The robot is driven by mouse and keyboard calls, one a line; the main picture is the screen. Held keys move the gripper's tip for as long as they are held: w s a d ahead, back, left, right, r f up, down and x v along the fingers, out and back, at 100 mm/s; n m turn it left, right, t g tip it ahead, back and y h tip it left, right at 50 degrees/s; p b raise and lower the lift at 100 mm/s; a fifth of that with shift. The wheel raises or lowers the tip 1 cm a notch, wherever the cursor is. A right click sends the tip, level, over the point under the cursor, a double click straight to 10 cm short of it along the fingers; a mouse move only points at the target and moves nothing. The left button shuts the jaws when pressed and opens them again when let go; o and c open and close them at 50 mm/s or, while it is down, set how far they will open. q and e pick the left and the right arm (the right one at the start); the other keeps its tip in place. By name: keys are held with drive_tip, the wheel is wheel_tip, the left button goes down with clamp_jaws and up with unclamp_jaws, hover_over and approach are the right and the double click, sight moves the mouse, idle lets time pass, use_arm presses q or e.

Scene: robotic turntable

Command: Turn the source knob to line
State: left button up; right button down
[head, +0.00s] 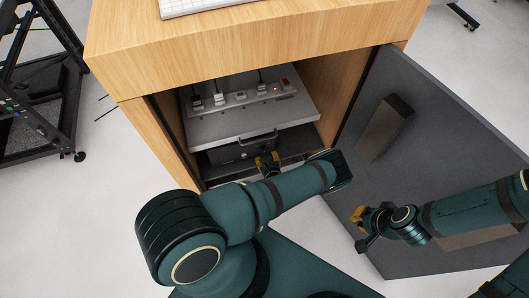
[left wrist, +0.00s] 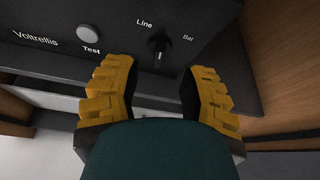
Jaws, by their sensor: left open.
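The source knob (left wrist: 159,48) is a small black knob on the dark front panel of a unit (left wrist: 40,20), seen in the left wrist view. In the head view my left gripper (head: 268,163) is at the unit's front. My right gripper (head: 360,229) is open and empty before the door.
A grey round Test button (left wrist: 88,33) sits left of the knob. The unit stands low in a wooden cabinet (head: 240,55), under a shelf with a power strip (head: 240,97). The grey door (head: 440,140) stands open at right. A black rack (head: 40,100) is at left.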

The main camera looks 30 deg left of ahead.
sight(264, 151)
use_arm(q)
drive_tip(key=shift+b+x, duration=0.35)
drive_tip(key=shift+x, duration=2)
clamp_jaws()
